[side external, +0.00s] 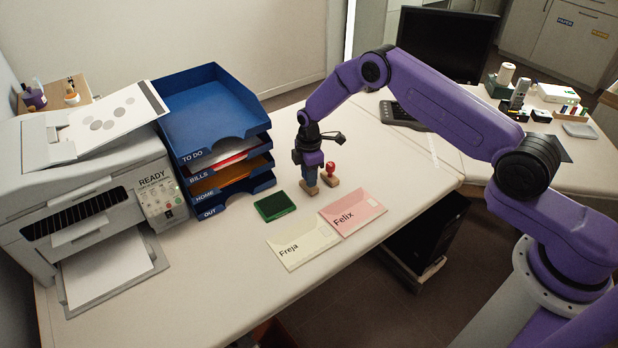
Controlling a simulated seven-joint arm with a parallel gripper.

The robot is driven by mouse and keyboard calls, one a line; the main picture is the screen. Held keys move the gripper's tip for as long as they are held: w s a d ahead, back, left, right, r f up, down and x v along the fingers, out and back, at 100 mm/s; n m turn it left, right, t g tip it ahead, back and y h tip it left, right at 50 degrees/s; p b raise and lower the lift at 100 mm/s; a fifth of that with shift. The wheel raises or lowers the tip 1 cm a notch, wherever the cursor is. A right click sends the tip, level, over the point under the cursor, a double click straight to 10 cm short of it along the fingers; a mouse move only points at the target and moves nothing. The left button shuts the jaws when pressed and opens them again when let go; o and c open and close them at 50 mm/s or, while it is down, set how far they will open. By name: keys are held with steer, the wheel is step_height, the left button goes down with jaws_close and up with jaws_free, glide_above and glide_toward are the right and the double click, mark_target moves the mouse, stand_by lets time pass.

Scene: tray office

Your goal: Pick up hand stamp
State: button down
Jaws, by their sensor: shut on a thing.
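My gripper (310,173) points down over the desk, beside the blue letter trays. It is shut on a hand stamp (310,190), whose wooden base shows below the fingers. Its handle is mostly hidden by the gripper and looks blue. The stamp is upright, at or just above the desk; I cannot tell if it touches. A second hand stamp (331,170) with a red handle and wooden base stands just to the right of my gripper.
A green ink pad (274,206) lies left of the stamps. A cream envelope (303,245) marked Freja and a pink envelope (353,214) marked Felix lie in front. The blue letter trays (212,118) and a printer (95,195) stand left. A keyboard (402,114) lies behind.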

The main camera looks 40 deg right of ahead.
steer(key=shift+r, duration=0.65)
steer(key=s+d+r, duration=0.2)
steer(key=s+r, duration=0.9)
steer(key=s, duration=0.3)
steer(key=shift+r, duration=0.25)
steer(key=c, duration=1.5)
jaws_free()
steer(key=shift+c, duration=0.9)
steer(key=w+a+f, duration=0.2)
steer(key=w+a, duration=0.5)
steer(key=w+a+f, duration=0.3)
steer(key=w+a, duration=0.4)
steer(key=shift+f, duration=2.75)
